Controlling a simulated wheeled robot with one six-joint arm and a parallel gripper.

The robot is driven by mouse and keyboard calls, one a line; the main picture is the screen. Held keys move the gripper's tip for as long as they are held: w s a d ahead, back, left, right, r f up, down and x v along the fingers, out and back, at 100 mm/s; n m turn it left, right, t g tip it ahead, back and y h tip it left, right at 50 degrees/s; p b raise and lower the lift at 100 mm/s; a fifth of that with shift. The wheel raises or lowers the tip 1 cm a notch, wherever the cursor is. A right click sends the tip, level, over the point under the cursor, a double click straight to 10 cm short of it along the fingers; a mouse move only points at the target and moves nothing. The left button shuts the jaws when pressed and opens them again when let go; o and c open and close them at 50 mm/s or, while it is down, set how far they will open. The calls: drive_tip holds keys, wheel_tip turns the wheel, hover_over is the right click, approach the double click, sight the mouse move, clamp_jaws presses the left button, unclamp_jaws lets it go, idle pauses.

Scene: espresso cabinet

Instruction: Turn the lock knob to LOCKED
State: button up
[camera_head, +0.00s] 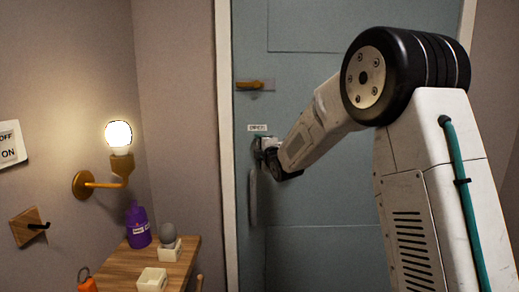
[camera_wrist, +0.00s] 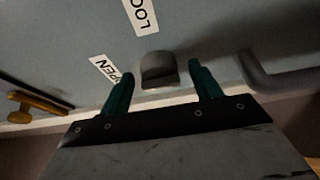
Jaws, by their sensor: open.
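The lock knob (camera_wrist: 158,70) is a small dark grey block on the blue-grey door (camera_wrist: 60,40). In the wrist view it sits between my gripper's two teal fingers, with a gap visible on each side. My gripper (camera_wrist: 160,77) is open. A white label reading "LOC…" (camera_wrist: 140,14) is cut off by the top edge. A label reading "…PEN" (camera_wrist: 103,67) lies left of the knob, partly behind the left finger. In the head view my gripper (camera_head: 262,150) is at the door's left side, just below a white label (camera_head: 257,127); the knob is hidden there.
A grey handle (camera_head: 253,197) is below my gripper on the door, and a brass latch (camera_head: 252,85) is above it. To the left are a lit bulb (camera_head: 118,135) on a brass bracket and a wooden table (camera_head: 185,268) with a purple bottle (camera_head: 137,224).

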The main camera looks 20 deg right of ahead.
drive_tip(key=c, duration=1)
drive_tip(key=shift+o, duration=0.2)
drive_tip(key=shift+m, duration=0.3)
drive_tip(key=shift+w+a+f+m+t+h, duration=0.15)
drive_tip(key=shift+m+t+h, duration=0.35)
drive_tip(key=shift+m+h, duration=2)
drive_tip(key=shift+s+a+f+m+t+h, duration=0.1)
drive_tip(key=shift+f+m+t+h, duration=0.3)
drive_tip(key=shift+m, duration=4.3)
drive_tip(key=shift+w+a+r+m+t+h, duration=0.15)
drive_tip(key=shift+m+t+h, duration=0.75)
drive_tip(key=shift+m, duration=2.7)
drive_tip(key=shift+s+g+h, duration=0.1)
drive_tip(key=shift+g+h, duration=0.2)
